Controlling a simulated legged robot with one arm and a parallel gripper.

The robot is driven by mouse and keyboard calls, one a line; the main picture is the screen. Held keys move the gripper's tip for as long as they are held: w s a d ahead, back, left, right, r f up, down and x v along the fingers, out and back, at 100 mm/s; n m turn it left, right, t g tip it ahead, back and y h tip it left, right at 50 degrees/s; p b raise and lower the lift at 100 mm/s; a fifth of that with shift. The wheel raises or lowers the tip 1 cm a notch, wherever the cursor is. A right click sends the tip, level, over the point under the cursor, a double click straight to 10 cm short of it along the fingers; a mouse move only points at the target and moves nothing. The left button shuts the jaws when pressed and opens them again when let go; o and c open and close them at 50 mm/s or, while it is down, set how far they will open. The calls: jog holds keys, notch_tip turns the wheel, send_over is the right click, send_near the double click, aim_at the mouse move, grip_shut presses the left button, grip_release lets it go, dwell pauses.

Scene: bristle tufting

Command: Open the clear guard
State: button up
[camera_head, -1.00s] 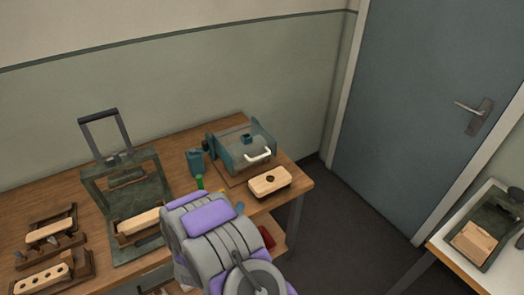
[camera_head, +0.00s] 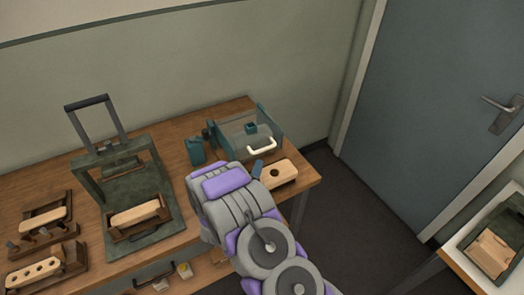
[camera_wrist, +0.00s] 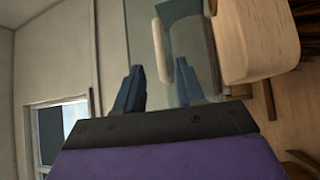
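The clear guard (camera_head: 232,149) is a see-through cover with teal sides on a small machine at the right end of the bench. It appears lowered. Its white bar handle (camera_head: 262,146) is on the front. My gripper (camera_head: 258,170) is just in front of and below the handle in the head view, largely hidden by my arm. In the wrist view my gripper (camera_wrist: 158,88) has its two blue fingers apart with nothing between them. The handle (camera_wrist: 161,54) stands beyond the fingertips, roughly in line with the gap, with the clear panel (camera_wrist: 188,42) behind it.
A wooden brush block (camera_head: 281,175) with a hole lies right of my gripper, close to the guard; it shows large in the wrist view (camera_wrist: 250,40). A dark press frame (camera_head: 83,190) is farther left.

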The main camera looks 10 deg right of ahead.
aim_at(266, 148)
jog(key=w+d, duration=0.4)
jog(key=shift+r+b, duration=0.25)
jog(key=shift+b, duration=0.15)
jog(key=w, duration=0.1)
jog(key=w+a, duration=0.1)
jog(key=w, duration=0.1)
jog(key=shift+w+a+r+b, duration=0.25)
jog(key=shift+w+b, duration=0.15)
jog(key=shift+w+d, duration=0.25)
jog(key=shift+d, duration=0.1)
jog(key=shift+w+d+r, duration=0.1)
jog(key=shift+w+d, duration=0.05)
jog(key=shift+d, duration=1.2)
jog(key=shift+a, duration=1.25)
jog(key=c, duration=0.6)
jog(key=shift+d, duration=0.1)
jog(key=shift+c, duration=0.5)
jog(key=shift+d, duration=0.55)
grip_shut()
